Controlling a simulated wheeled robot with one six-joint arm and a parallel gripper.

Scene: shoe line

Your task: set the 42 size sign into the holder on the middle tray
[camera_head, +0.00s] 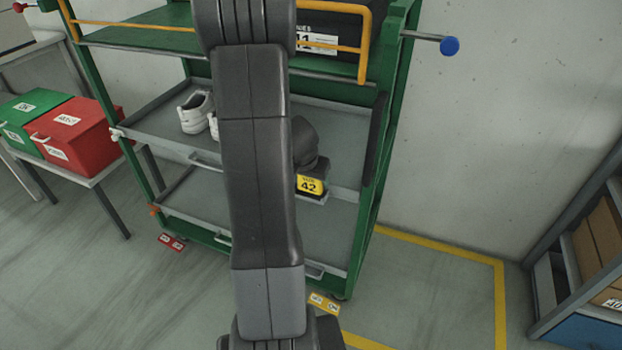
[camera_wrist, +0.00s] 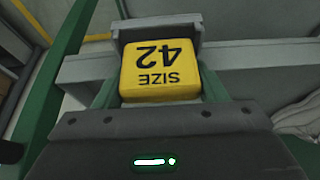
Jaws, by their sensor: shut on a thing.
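The yellow 42 size sign (camera_head: 310,185) is at the front edge of the middle tray (camera_head: 345,172), right of my arm. In the wrist view the sign (camera_wrist: 160,75) appears upside down between the green fingers of my gripper (camera_wrist: 160,88), which is shut on it. The grey holder (camera_wrist: 155,28) frames the sign's far edge and sides in that view. Sign and holder look very close or touching; I cannot tell whether the sign is fully seated. My gripper (camera_head: 312,170) is partly hidden by my wrist in the head view.
White shoes (camera_head: 197,112) stand on the middle tray, partly behind my arm. The green rack (camera_head: 380,150) has an upper shelf above and a lower tray (camera_head: 310,235) below. Red (camera_head: 85,135) and green boxes stand on a table at left.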

